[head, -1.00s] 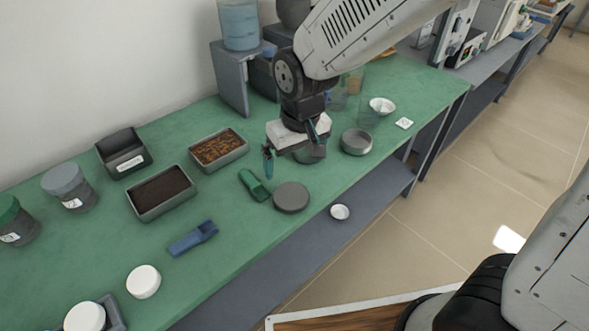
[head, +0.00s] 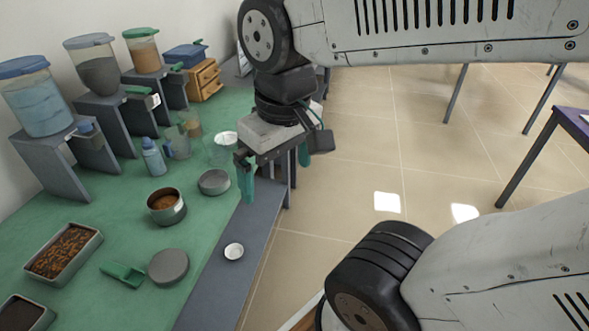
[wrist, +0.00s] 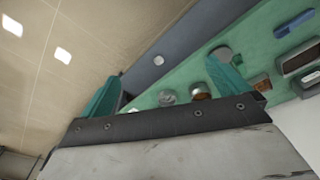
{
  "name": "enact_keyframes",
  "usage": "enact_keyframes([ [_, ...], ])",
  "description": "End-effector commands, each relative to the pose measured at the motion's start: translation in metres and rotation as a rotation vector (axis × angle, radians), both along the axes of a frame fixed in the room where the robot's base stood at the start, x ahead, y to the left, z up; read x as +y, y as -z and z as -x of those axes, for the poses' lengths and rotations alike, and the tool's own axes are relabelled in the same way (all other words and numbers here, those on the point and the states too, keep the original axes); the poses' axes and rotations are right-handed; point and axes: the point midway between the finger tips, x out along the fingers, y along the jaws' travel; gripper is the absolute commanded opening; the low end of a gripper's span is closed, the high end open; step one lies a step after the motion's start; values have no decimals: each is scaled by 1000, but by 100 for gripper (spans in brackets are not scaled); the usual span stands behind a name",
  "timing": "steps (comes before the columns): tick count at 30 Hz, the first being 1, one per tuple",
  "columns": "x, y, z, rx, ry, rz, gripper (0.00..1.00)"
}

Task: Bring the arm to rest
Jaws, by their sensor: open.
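My gripper (head: 275,174) is open and empty in the head view. It hangs at the front edge of the green bench (head: 110,226), with its two green fingers apart. In the wrist view, my gripper (wrist: 163,84) has a finger at each side, with nothing between them. The bench and its items lie beyond the fingers there. The arm is raised across the upper part of the head view.
Dispensers (head: 38,97) stand at the back.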

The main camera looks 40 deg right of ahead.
Motion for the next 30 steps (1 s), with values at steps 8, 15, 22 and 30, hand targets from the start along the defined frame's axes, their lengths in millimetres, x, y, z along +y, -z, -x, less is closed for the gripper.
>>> enact_keyframes([
  [8,-11,-4,26,2,44,3,100],
  [15,-11,-4,26,1,43,3,100],
  [22,-11,-4,26,1,43,3,100],
  [30,-11,-4,26,1,43,3,100],
])
